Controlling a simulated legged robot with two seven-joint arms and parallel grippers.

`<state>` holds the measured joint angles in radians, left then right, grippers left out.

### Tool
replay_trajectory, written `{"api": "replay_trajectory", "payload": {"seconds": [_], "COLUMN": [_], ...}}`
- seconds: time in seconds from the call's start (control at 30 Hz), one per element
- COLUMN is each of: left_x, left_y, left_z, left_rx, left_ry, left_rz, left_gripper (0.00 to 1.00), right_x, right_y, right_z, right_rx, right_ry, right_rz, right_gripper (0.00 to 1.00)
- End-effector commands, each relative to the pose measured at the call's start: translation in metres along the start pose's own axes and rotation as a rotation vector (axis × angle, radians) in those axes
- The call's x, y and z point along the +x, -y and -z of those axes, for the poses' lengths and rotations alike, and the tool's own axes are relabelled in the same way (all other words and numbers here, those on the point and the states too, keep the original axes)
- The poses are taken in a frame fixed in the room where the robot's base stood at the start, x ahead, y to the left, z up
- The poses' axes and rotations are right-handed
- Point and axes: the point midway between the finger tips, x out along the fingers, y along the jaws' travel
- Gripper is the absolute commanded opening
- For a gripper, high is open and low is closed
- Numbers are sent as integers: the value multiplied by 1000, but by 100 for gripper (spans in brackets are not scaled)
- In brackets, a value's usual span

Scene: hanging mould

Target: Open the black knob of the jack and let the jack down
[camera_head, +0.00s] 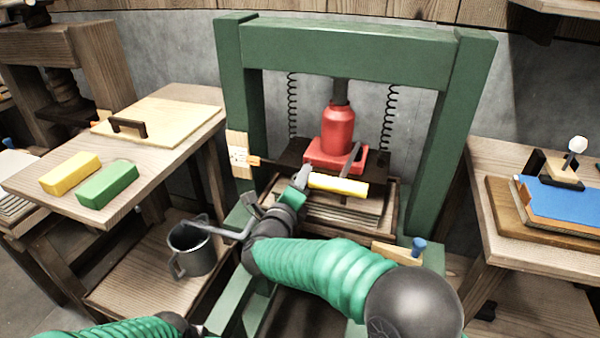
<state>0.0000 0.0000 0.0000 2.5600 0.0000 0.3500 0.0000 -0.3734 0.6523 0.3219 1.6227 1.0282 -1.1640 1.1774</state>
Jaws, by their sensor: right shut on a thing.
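The red jack (338,135) stands upright in the green press frame (345,52), its dark ram reaching up toward the top beam. My right gripper (302,177) is at the front left corner of the jack's base, just left of the yellow grip. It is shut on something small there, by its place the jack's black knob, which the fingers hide. My left arm (110,329) shows at the bottom left edge; its fingers are too cut off to read.
On the left table lie a yellow block (69,173), a green block (107,184) and a board with a dark handle (160,122). A grey mug (192,250) stands on the lower shelf. On the right table is a blue-topped board (565,199). Springs hang beside the jack.

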Motion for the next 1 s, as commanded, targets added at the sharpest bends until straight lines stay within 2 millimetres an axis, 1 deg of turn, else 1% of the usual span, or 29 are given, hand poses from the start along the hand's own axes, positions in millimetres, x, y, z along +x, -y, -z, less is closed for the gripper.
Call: {"api": "replay_trajectory", "payload": {"seconds": [0.03, 0.1, 0.5, 0.7, 1.0], "left_x": [-9, -16, -48, -58, -63], "left_y": [0, 0, 0, 0, 0], "left_z": [2, 4, 11, 14, 15], "left_rx": [0, 0, 0, 0, 0], "left_ry": [0, 0, 0, 0, 0], "left_rz": [0, 0, 0, 0, 0], "left_gripper": [40, 40, 40, 40, 40], "right_x": [-2, -2, -3, -3, -3], "right_y": [-6, -6, -10, -11, -13], "right_z": [1, 1, 2, 2, 4], "right_rx": [-51, -117, -453, -561, -632], "right_ry": [-6, -8, -21, -24, -27], "right_rz": [-20, -23, -30, -31, -32], "right_gripper": [0, 0, 0, 0, 0]}}
